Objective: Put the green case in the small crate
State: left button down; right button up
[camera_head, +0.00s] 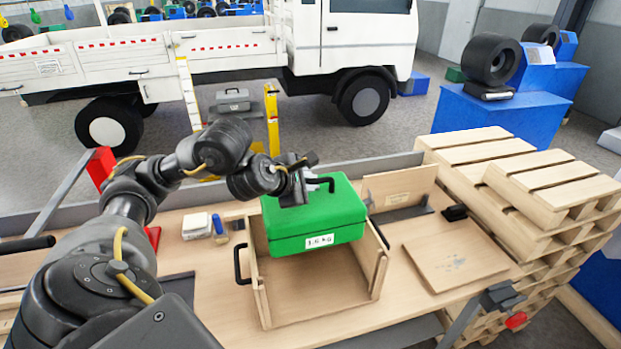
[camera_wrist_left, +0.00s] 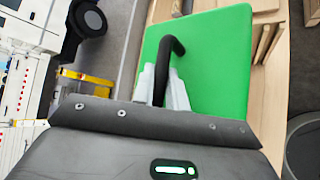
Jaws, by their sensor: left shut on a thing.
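The green case (camera_head: 315,218) has a white label and a black handle. In the head view it is over the back part of the small crate (camera_head: 325,297), a wooden box with black side handles. The front part of the crate floor is bare. I cannot tell whether the case touches the crate. My left gripper (camera_head: 308,187) is at the top of the case, shut on its black handle. In the left wrist view the fingers (camera_wrist_left: 163,85) close around the handle, with the green case (camera_wrist_left: 215,60) beyond. My right gripper is not in view.
The crate stands on a wooden workbench (camera_head: 215,290). A flat wooden board (camera_head: 455,258) and a small black object (camera_head: 455,212) lie to its right. A small white box (camera_head: 196,225) lies to its left. Stacked pallets (camera_head: 545,190) stand at the right; a white truck (camera_head: 345,40) is behind.

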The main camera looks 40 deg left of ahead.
pick_arm(q)
notch_tip(320, 180, down, 16)
jog(key=b, duration=0.7)
jog(key=shift+r, duration=0.25)
jog(key=shift+f+b, duration=0.35)
jog(key=shift+f, duration=0.1)
notch_tip(320, 180, down, 4)
jog(key=shift+w+r+b, duration=0.1)
jog(key=shift+r+b, duration=0.05)
jog(key=shift+b, duration=0.8)
jog(key=c, duration=1.8)
grip_release()
jog(key=shift+d+f, duration=0.1)
jog(key=shift+f, duration=0.15)
jog(key=o, duration=0.4)
jog(key=shift+s+r, duration=0.1)
jog(key=shift+s, duration=0.1)
